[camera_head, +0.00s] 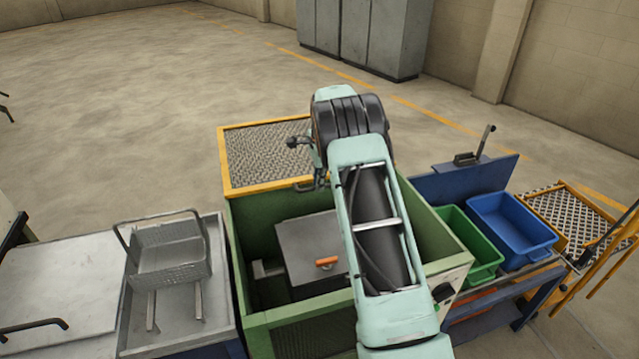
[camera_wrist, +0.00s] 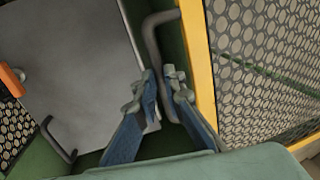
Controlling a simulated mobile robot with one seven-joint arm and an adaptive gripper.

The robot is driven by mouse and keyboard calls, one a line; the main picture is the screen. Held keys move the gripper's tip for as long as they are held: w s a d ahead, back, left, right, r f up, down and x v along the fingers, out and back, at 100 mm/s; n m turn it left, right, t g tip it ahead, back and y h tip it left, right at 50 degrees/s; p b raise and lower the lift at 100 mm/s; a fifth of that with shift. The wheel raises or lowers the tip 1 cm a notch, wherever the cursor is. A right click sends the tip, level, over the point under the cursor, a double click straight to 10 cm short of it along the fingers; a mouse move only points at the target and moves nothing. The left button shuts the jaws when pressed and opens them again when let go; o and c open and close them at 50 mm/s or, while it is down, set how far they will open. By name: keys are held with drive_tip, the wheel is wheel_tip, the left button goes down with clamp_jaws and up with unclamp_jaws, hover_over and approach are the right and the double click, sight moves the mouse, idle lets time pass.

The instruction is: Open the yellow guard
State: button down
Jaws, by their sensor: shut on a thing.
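The yellow guard (camera_head: 265,155) is a yellow frame with grey mesh at the far side of the green box (camera_head: 245,225), whose top is uncovered. In the wrist view the guard's yellow frame (camera_wrist: 199,55) and mesh fill the right side. A dark bent handle (camera_wrist: 152,42) sits beside the frame. My gripper (camera_wrist: 162,78) is shut on this handle, with one blue-grey finger on each side. In the head view my arm hides part of the guard and most of the gripper.
Inside the green box is a grey plate (camera_head: 305,245) with an orange handle (camera_head: 327,262). A metal basket (camera_head: 170,255) stands on the left tray. Green (camera_head: 470,245) and blue (camera_head: 512,228) bins stand to the right. Floor behind the guard is clear.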

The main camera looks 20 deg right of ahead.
drive_tip(key=c, duration=2)
unclamp_jaws()
drive_tip(key=r, duration=0.4)
drive_tip(key=s+r, duration=0.1)
drive_tip(key=r, duration=0.3)
drive_tip(key=s+r, duration=0.1)
drive_tip(key=r, duration=0.3)
drive_tip(key=shift+s, duration=0.15)
